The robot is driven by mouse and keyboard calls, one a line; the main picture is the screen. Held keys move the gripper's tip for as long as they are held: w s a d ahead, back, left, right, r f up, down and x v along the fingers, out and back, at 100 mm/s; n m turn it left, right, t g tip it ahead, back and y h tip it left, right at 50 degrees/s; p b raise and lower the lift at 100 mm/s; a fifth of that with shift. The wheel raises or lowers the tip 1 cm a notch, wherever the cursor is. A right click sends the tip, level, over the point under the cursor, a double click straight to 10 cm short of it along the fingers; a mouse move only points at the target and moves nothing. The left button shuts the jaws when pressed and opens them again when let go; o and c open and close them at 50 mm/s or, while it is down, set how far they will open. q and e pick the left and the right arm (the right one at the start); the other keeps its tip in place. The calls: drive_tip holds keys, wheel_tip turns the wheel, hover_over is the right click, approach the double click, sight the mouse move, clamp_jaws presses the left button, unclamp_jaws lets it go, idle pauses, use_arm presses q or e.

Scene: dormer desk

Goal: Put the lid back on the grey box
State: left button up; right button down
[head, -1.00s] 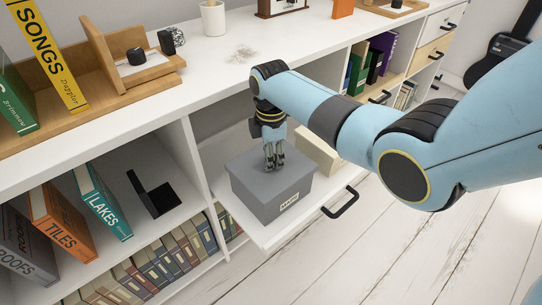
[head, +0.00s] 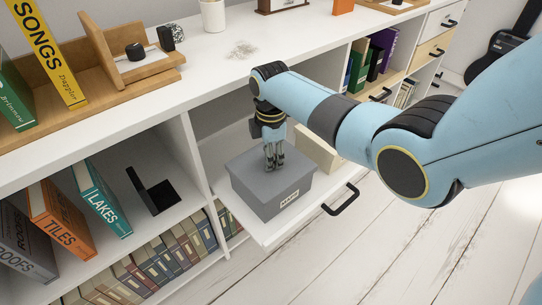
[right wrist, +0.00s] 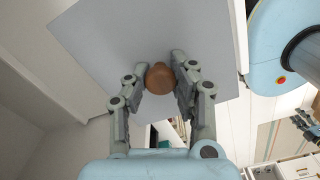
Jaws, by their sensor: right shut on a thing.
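The grey box (head: 284,205) stands in a pulled-out white drawer, a label on its front. The grey lid (head: 245,162) lies over the top of the box and looks level; whether it is fully seated I cannot tell. In the right wrist view the lid (right wrist: 150,45) fills the upper middle, with a round brown knob (right wrist: 160,78) on it. My right gripper (head: 274,165) points down onto the lid's middle. In the right wrist view its fingers (right wrist: 162,82) are shut on the knob from both sides.
The drawer (head: 272,234) has a black handle (head: 341,199) and holds a cream block (head: 316,149) behind the box. The desk top (head: 225,65) overhangs the drawer's back. Left shelves hold books and a black bookend (head: 153,192). The floor in front is clear.

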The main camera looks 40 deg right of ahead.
drive_tip(key=shift+f, duration=0.45)
idle(0.5)
drive_tip(key=c, duration=0.6)
unclamp_jaws()
drive_tip(key=shift+o, duration=0.2)
drive_tip(key=shift+r, duration=0.15)
wheel_tip(320, 180, up, 7)
drive_tip(key=p, duration=0.7)
clamp_jaws()
